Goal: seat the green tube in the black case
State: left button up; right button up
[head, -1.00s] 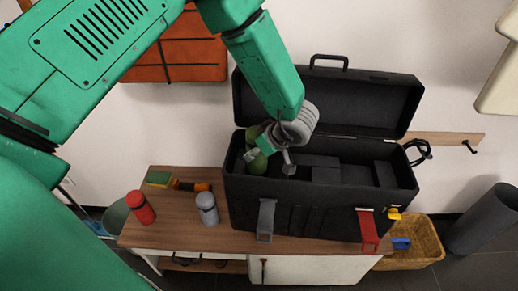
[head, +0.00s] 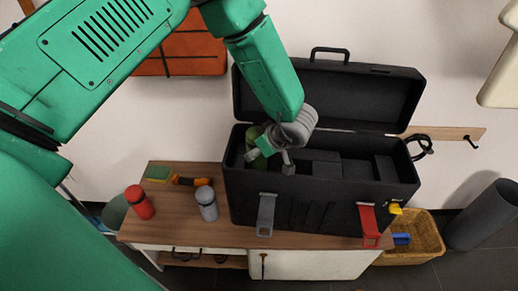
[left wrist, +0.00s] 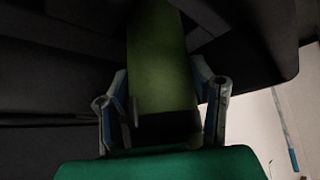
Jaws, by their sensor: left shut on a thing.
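The black case (head: 300,205) stands open on the wooden bench, its lid (head: 340,98) raised at the back. My left gripper (head: 268,146) is inside the left part of the case, shut on the green tube (head: 254,158). In the left wrist view the green tube (left wrist: 160,65) runs away between my two fingers (left wrist: 165,108), with a dark band near the grip. Dark case walls surround it there. The gripper hides much of the tube in the head view, and I cannot tell whether the tube touches the case floor. My right gripper is not in view.
A red canister (head: 139,202) and a grey canister (head: 207,204) stand on the bench (head: 172,222) left of the case. A sponge (head: 158,173) and an orange-handled tool (head: 190,181) lie behind them. A wicker basket (head: 425,240) and dark cylinder (head: 482,215) are at right.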

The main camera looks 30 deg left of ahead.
pick_arm(q)
jog(key=shift+f, duration=0.5)
jog(key=o, duration=1.7)
jog(key=v, duration=1.2)
jog(key=shift+f, duration=0.1)
